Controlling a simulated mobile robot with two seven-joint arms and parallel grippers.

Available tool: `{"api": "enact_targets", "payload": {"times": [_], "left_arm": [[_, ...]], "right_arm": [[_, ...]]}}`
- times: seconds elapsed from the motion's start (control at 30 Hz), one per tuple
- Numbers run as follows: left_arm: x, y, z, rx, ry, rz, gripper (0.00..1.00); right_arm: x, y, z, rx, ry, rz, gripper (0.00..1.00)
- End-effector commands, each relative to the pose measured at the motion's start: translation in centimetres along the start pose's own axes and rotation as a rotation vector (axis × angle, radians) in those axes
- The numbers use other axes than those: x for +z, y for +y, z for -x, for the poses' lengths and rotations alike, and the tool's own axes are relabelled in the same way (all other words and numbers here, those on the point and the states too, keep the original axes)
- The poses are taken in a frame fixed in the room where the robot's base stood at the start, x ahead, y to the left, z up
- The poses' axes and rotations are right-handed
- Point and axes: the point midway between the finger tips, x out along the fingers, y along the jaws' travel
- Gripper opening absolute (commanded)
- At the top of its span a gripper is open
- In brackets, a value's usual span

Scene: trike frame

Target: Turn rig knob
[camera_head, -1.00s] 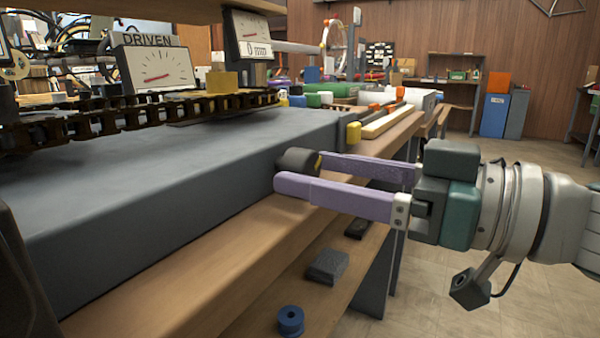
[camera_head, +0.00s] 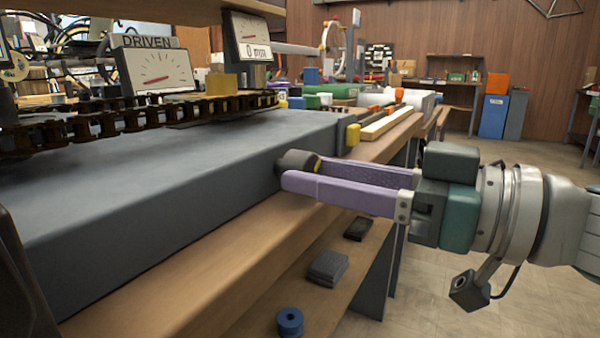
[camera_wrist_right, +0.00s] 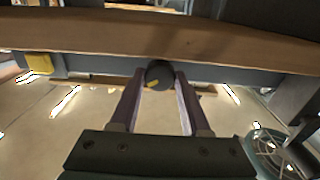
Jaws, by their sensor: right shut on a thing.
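The rig knob (camera_head: 297,161) is a dark round knob with a yellow mark, on the front face of the long grey rig body (camera_head: 180,190). My right gripper (camera_head: 303,172) comes in from the right, its two purple fingers shut on the knob. In the right wrist view, the knob (camera_wrist_right: 158,75) sits between the fingertips, its yellow mark toward the lower left. A DRIVEN dial (camera_head: 158,70) and a second dial (camera_head: 251,37) reading 0 mm stand above the rig, with red needles. My left gripper is not in view.
A dark chain (camera_head: 130,120) runs above the rig. A yellow block (camera_head: 352,134) sits at the rig's right end. The wooden bench edge (camera_head: 240,255) lies below the knob. A blue spool (camera_head: 290,321) and dark blocks (camera_head: 327,268) rest on the lower shelf. Open floor lies to the right.

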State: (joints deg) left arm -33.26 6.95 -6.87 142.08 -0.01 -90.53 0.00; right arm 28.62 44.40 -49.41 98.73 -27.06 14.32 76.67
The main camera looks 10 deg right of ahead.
Motion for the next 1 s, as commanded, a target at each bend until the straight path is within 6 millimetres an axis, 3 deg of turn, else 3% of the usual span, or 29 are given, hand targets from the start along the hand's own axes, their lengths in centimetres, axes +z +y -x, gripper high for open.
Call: {"api": "enact_targets", "payload": {"times": [0.27, 1.0], "left_arm": [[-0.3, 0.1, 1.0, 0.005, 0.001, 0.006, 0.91], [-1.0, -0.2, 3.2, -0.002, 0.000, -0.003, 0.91]], "right_arm": [[-0.2, 0.0, 0.0, 0.001, 0.000, 0.098, 0.00], [-0.1, 0.0, 0.0, 0.000, 0.001, 0.569, 0.00]]}}
